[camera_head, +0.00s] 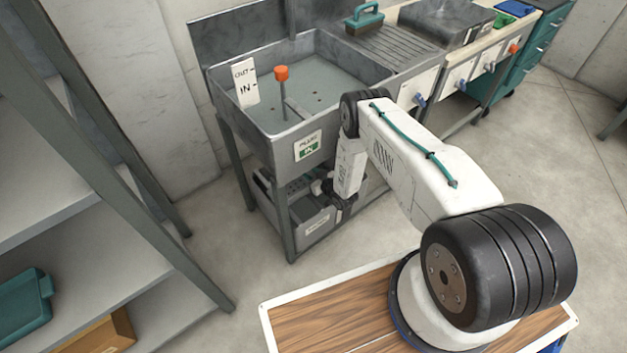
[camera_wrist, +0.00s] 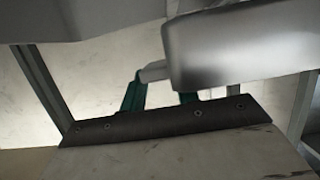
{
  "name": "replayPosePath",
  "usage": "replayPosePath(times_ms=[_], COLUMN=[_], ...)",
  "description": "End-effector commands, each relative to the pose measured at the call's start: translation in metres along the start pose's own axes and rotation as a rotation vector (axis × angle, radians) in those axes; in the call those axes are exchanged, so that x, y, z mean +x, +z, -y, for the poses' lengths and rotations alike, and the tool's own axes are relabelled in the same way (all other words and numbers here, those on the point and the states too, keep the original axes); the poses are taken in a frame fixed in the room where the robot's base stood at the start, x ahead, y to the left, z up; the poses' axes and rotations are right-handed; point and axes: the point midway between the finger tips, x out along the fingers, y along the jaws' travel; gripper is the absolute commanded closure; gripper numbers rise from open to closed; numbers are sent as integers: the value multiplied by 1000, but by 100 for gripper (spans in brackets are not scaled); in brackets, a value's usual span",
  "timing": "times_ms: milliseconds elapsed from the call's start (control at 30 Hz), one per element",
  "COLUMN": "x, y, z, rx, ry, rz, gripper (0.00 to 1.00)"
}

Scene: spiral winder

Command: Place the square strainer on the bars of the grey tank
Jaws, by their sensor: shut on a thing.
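The grey tank (camera_head: 305,228) stands on the floor frame under the sink, with a pale label on its front. A dark perforated plate, which looks like the square strainer (camera_head: 297,186), shows at the tank's top, partly behind a frame leg. My gripper (camera_head: 324,188) reaches in under the sink at the strainer's right side and is shut on it. Small teal parts show in the wrist view near a pale bar and a smooth grey block; I cannot tell which part is the strainer there. The tank's bars are hidden, so contact between strainer and bars cannot be told.
The sink (camera_head: 290,133) overhangs the tank closely, and a grey frame leg (camera_head: 284,215) stands in front of it. A shelf rack (camera_head: 120,200) with a teal bin (camera_head: 22,305) is at left. Open floor (camera_head: 235,240) lies between.

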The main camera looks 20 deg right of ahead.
Motion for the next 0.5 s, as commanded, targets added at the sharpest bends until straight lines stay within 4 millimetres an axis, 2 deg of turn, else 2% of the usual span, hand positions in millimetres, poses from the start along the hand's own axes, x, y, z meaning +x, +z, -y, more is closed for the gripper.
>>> replayPosePath(times_ms=[200,500], x=[8,11], y=[31,36], z=[1,1], rx=[0,0], ry=[-1,-1], rz=[0,0], gripper=[100,100])
